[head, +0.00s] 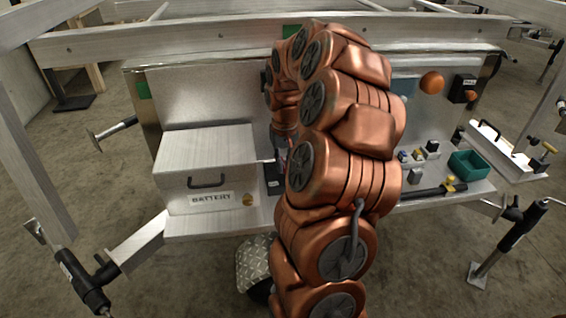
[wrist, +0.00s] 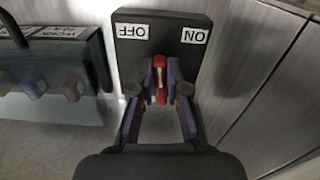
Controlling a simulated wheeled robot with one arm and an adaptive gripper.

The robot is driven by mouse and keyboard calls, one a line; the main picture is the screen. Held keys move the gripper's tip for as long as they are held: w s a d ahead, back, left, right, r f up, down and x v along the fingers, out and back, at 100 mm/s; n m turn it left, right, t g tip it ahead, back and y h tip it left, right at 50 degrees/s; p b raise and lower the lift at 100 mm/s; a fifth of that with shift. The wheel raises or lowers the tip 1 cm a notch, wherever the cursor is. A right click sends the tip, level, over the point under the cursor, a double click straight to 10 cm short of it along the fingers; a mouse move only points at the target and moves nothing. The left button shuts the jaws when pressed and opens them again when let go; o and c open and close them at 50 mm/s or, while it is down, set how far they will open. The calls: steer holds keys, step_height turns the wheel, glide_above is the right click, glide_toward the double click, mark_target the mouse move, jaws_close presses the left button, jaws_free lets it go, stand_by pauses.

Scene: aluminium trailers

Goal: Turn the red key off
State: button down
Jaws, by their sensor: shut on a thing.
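The red key (wrist: 161,82) shows in the wrist view on a black switch box (wrist: 160,22). The box has white labels that appear upside down, OFF on the left and ON on the right. The key's handle looks nearly vertical in the picture, between the two labels. My gripper (wrist: 160,90) is shut on the key, with one finger on each side. The key's lower part and its seat are partly hidden by the fingers. In the head view my copper arm covers the gripper and the key; a dark box edge (head: 272,180) shows beside it.
In the wrist view a dark panel with coloured knobs (wrist: 50,82) stands left, and a metal wall (wrist: 275,60) right. In the head view a battery box (head: 207,165) is left of my arm. A green tray (head: 468,164) and small switches (head: 416,160) are right.

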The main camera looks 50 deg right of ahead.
steer(key=n, duration=0.3)
steer(key=shift+d+n+p, duration=0.25)
steer(key=shift+n+p, duration=0.05)
steer(key=shift+n, duration=0.1)
steer(key=shift+s+d+n+p, duration=0.1)
steer(key=shift+d+n+p, duration=0.1)
steer(key=shift+n, duration=0.75)
steer(key=shift+d+n+p, duration=0.1)
steer(key=shift+n+p, duration=0.1)
steer(key=shift+n, duration=0.75)
steer(key=c, duration=1.2)
jaws_free()
steer(key=shift+o, duration=0.2)
steer(key=shift+r, duration=0.1)
step_height(320, 180, up, 12)
